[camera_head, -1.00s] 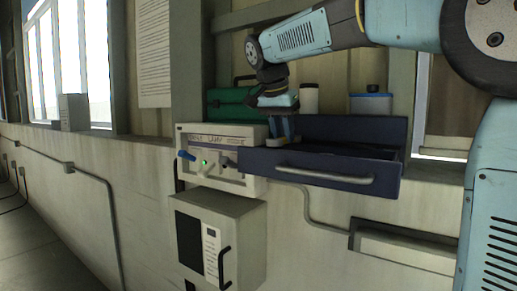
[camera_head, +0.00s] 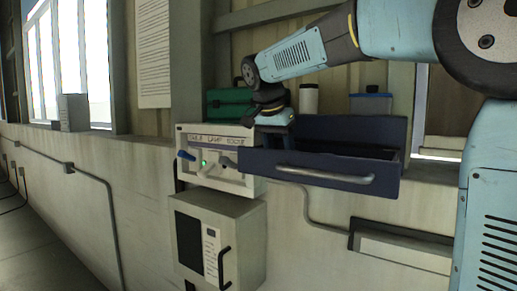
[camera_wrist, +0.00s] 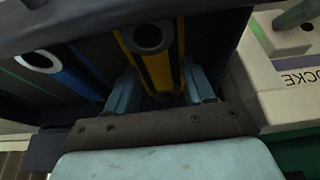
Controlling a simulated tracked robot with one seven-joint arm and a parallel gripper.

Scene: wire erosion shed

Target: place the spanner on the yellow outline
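My gripper (camera_head: 272,140) reaches down into the left end of the open dark blue drawer. The yellow outline (camera_wrist: 181,45) runs lengthwise between and beyond the fingers. A dark grey ring-ended tool, seemingly the spanner (camera_wrist: 134,37), lies along it, its ring beyond the fingertips. I see no finger clearly touching it. Its near end is in shadow between the fingers. The drawer hides the fingertips in the head view.
A lighter ring-ended piece (camera_wrist: 22,58) lies by a blue strip (camera_wrist: 75,82) to the left. The drawer (camera_head: 330,178) has a front handle. A white control box (camera_head: 215,155) adjoins it left. A green case (camera_head: 228,103), white canister (camera_head: 308,99) and blue-lidded container (camera_head: 370,104) stand behind.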

